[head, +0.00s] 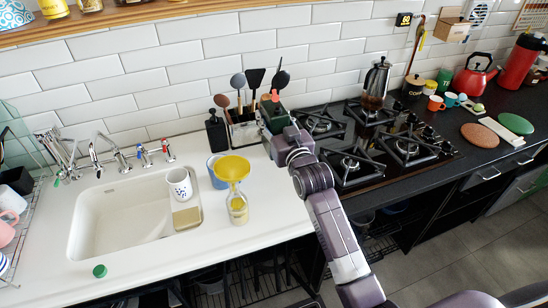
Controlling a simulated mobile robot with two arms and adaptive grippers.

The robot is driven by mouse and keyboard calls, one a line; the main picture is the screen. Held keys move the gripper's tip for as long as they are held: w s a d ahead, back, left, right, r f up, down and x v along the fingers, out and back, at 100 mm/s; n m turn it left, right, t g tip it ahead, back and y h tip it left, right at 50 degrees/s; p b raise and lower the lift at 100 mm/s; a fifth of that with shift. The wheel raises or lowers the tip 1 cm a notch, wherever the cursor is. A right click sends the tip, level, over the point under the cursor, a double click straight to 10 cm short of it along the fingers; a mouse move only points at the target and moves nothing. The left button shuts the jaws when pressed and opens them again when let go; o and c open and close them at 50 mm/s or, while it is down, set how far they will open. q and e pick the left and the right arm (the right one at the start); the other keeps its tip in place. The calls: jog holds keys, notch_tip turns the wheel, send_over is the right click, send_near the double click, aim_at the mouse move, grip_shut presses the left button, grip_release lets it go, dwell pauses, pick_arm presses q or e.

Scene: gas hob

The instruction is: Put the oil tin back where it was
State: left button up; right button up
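The oil tin (272,107) looks dark green with an orange-red top. A yellow funnel (232,167) sits in the neck of a glass bottle (237,209) holding some yellow liquid. My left gripper is out of view.
A utensil holder (238,131) and a black bottle (216,133) stand behind. A blue container (216,172) is beside the funnel. A green cap (100,270) lies before the sink (105,225).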

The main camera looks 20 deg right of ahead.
jog(key=f, duration=0.9)
jog(key=shift+w+a, duration=0.15)
jog(key=shift+a, duration=0.05)
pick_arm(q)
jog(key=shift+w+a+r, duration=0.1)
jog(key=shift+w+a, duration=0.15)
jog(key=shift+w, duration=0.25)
pick_arm(e)
notch_tip(320, 180, down, 4)
jog(key=shift+f, duration=0.1)
jog(key=shift+f, duration=0.3)
jog(key=o, duration=1.4)
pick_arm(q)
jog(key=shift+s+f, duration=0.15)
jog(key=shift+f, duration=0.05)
pick_arm(e)
jog(key=shift+o, duration=0.6)
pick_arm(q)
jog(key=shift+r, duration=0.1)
pick_arm(e)
jog(key=shift+r, duration=0.1)
